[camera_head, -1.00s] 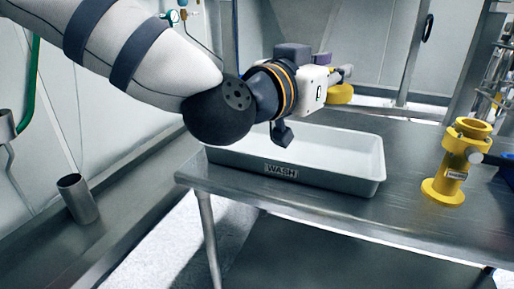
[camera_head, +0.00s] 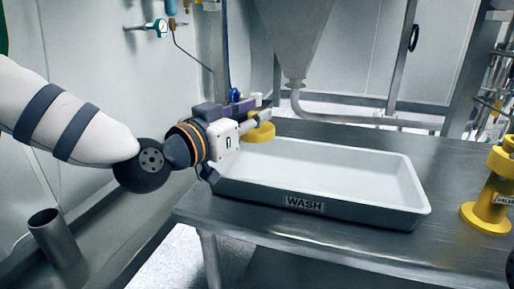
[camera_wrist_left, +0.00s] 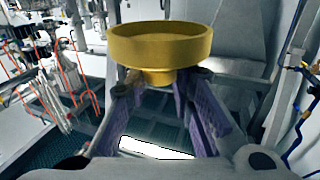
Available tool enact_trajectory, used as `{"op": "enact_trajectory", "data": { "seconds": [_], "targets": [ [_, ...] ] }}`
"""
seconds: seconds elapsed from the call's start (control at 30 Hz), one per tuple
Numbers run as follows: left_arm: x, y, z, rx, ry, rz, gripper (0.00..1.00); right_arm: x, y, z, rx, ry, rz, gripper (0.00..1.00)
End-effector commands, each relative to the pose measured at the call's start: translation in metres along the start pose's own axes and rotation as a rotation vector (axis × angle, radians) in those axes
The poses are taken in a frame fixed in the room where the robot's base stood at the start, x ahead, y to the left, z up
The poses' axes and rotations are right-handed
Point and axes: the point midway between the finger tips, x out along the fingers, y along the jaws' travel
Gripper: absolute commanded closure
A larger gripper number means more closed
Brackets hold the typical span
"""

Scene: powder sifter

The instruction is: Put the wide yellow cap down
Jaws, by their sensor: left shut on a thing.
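The wide yellow cap (camera_head: 258,132) is in my left gripper, above the far left part of the wash tray. In the left wrist view the cap (camera_wrist_left: 160,45) shows as a wide yellow disc with a narrower neck below. My left gripper (camera_head: 250,121) comes in from the left and is shut on the cap. In the wrist view its purple fingers (camera_wrist_left: 158,92) hold the narrower neck. The white wash tray (camera_head: 421,196) sits on the metal table, labelled WASH, and looks empty. My right gripper is not in view.
The metal table (camera_head: 340,240) has bare room in front of the tray. A yellow valve body (camera_head: 490,190) stands at the right. A metal hopper (camera_head: 295,40) hangs behind the table. A steel cylinder (camera_head: 55,238) stands at the lower left.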

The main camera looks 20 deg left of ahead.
Motion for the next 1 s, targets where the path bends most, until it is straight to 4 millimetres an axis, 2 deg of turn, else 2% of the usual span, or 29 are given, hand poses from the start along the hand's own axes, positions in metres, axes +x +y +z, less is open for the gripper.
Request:
{"op": "enact_trajectory", "data": {
  "seconds": [0.03,0.27,0.47,0.67,1.0],
  "targets": [
    [0.007,-0.008,0.022,-0.008,-0.016,-0.003,0.97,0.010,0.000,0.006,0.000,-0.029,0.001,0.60],
    [0.018,-0.023,0.037,-0.002,-0.002,0.000,0.97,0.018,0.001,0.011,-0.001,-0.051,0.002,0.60],
    [0.020,-0.027,0.073,-0.003,-0.006,0.000,0.97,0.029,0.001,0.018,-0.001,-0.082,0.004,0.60],
    [0.019,-0.026,0.069,0.001,0.003,0.000,0.97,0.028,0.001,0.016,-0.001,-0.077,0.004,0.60],
    [0.020,-0.026,0.079,0.000,0.001,-0.001,0.97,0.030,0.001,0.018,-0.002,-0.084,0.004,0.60]
  ]
}}
